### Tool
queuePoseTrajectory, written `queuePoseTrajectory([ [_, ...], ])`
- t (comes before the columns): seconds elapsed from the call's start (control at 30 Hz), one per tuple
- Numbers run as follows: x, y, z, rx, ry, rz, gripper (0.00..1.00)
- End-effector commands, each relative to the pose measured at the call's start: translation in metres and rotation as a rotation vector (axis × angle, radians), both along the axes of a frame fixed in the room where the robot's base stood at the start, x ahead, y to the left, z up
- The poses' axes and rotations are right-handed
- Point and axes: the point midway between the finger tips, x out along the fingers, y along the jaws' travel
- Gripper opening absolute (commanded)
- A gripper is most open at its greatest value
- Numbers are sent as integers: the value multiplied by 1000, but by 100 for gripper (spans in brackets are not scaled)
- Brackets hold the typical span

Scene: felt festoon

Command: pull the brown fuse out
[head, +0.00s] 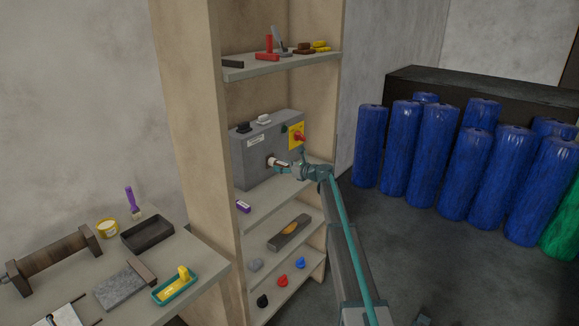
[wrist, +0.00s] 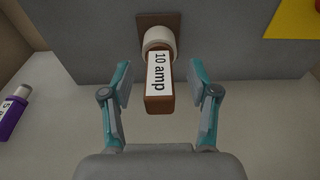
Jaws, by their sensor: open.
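The brown fuse (wrist: 158,102), labelled "10 amp", sits in a round white holder (wrist: 159,40) on the front of a grey box (head: 246,160). In the wrist view my gripper (wrist: 165,84) is open, with one finger on each side of the fuse and a visible gap on both sides. In the head view my gripper (head: 283,165) reaches the box front from the right. The fuse (head: 271,162) is small there and partly hard to make out beside the fingers.
A purple fuse (head: 243,206) lies on the same shelf, left of my gripper; it also shows in the wrist view (wrist: 14,112). A yellow panel with a red knob (head: 298,137) is on the box's right. Shelves above and below hold small objects.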

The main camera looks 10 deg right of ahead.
Motion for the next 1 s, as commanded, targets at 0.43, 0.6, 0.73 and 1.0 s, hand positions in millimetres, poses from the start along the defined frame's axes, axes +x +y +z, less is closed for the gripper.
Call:
queuePoseTrajectory([
  [0.43, 7, 7, -1, 0, 0, 0, 60],
  [0.6, 7, 7, -1, 0, 0, 0, 33],
  [0.73, 7, 7, -1, 0, 0, 0, 12],
  [1.0, 7, 7, -1, 1, -1, 0, 0],
])
